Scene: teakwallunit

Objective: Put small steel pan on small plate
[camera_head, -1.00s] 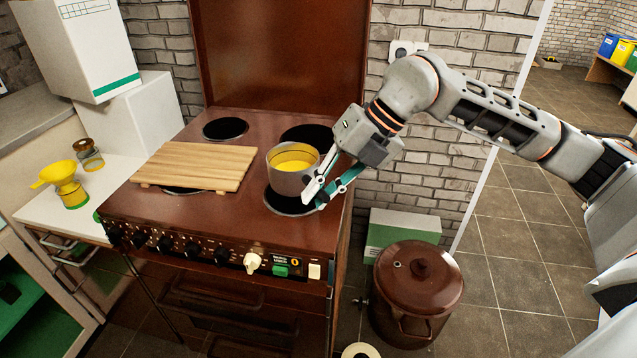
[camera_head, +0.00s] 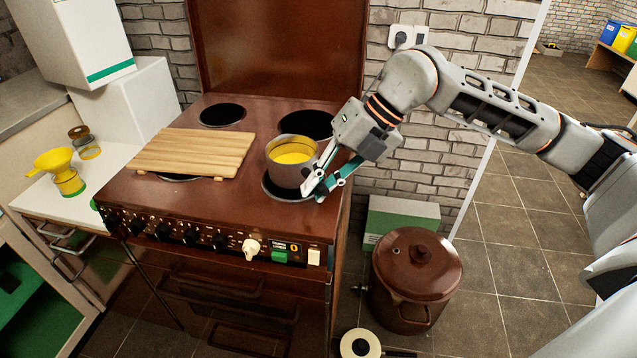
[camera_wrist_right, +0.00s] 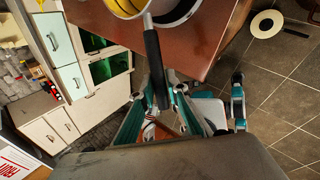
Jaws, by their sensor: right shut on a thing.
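The small steel pan (camera_head: 284,175), with something yellow inside, is upright at the front right hotplate (camera_head: 274,191) of the brown stove; I cannot tell whether it touches. My right gripper (camera_head: 320,184) is at the pan's right side. In the right wrist view the pan (camera_wrist_right: 180,14) is at the top, and its black handle (camera_wrist_right: 153,62) runs down between the fingers of my right gripper (camera_wrist_right: 160,98), shut on it. A round black hotplate (camera_head: 222,115) at the back left is bare and looks smaller. My left gripper is not in view.
A wooden board (camera_head: 192,152) covers the front left of the stove. A larger bare hotplate (camera_head: 306,124) is behind the pan. A brown lidded pot (camera_head: 417,270) stands on the floor to the right. A yellow funnel (camera_head: 55,162) and a jar (camera_head: 86,146) are on the left counter.

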